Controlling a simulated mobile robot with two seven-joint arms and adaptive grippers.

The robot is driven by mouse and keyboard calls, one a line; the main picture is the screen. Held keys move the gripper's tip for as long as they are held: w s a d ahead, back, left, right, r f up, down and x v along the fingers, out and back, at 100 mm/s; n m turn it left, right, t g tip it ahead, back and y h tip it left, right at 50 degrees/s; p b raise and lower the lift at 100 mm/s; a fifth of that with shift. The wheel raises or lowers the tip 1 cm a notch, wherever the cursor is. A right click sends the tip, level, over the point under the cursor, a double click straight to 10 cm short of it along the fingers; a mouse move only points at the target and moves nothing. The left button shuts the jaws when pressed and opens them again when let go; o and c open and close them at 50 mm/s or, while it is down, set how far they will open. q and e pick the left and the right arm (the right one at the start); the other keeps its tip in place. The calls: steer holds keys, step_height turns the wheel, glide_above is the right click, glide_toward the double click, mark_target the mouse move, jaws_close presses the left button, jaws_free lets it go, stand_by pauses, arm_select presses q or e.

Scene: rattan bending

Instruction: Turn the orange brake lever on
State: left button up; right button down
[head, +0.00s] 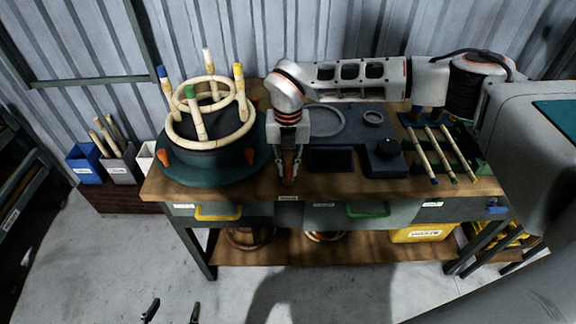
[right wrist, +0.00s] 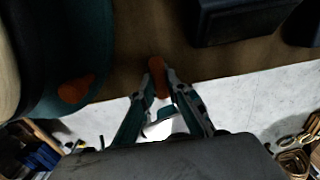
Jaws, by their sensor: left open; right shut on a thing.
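The orange brake lever (right wrist: 157,76) is between the fingertips of my right gripper (right wrist: 159,82) in the right wrist view, at the table's front edge. In the head view my right gripper (head: 288,175) points down just right of the dark green round base (head: 203,178), its fingers shut on the lever and hiding most of it. My left gripper (head: 172,311) is open and empty low in the head view, over the floor in front of the table.
The round base carries orange clamps (head: 249,155) and a rattan frame with coloured upright poles (head: 200,124). Drawers with yellow (head: 218,214) and green handles line the front.

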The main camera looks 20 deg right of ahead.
mark_target(288, 170)
stand_by(0.3)
steer(key=c, duration=2)
jaws_free()
steer(key=shift+o, duration=0.2)
step_height(288, 170, up, 12)
